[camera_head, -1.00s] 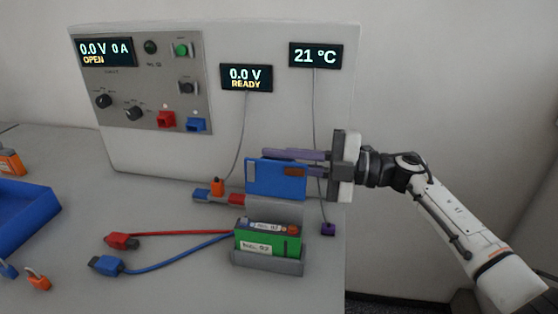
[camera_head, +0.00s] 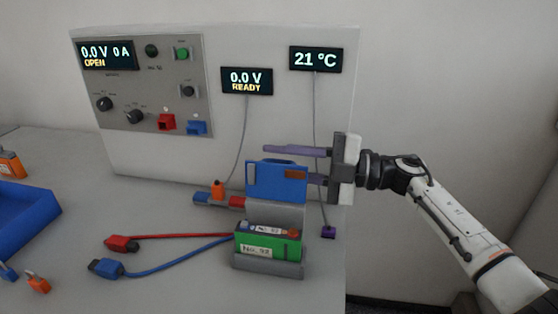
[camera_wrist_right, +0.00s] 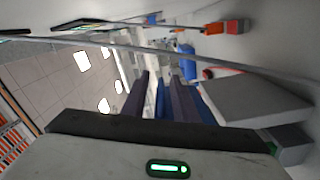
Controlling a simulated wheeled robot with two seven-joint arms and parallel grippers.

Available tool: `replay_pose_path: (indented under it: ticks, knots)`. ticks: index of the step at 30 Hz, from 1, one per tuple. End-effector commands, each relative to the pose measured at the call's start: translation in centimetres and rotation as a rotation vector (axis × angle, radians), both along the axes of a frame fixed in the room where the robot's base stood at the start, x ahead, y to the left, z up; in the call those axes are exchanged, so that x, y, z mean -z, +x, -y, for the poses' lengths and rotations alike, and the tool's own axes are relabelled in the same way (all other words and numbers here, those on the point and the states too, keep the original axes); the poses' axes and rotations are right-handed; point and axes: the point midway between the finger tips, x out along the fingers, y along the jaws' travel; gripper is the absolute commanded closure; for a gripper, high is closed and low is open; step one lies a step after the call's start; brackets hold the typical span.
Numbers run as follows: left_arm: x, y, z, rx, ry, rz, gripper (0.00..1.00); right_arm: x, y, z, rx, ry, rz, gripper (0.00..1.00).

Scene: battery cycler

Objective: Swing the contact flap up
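The blue contact flap (camera_head: 276,182) stands up, roughly upright, behind the green battery (camera_head: 268,242) in its grey cradle (camera_head: 268,264). My right gripper (camera_head: 303,165) comes in from the right at the flap's height. Its purple fingers are spread: one passes above the flap's top edge, the other is partly hidden at the flap's right side. I cannot tell whether either finger touches the flap. In the right wrist view the dark fingers (camera_wrist_right: 160,98) show with blue between and beside them. My left gripper is out of view.
The cycler panel (camera_head: 150,90) stands at the back, with READY (camera_head: 246,80) and 21 °C displays (camera_head: 316,57). Red (camera_head: 123,242) and blue (camera_head: 105,267) plugs lie on the table left of the cradle. A blue tray (camera_head: 30,205) sits at far left.

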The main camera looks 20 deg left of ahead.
Motion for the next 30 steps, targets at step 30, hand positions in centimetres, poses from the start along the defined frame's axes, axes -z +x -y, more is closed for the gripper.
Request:
replay_pose_path:
  ticks: [30]
  knots:
    - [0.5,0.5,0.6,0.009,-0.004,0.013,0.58,0.0,0.8,10.2,-0.002,0.002,0.0,0.74]
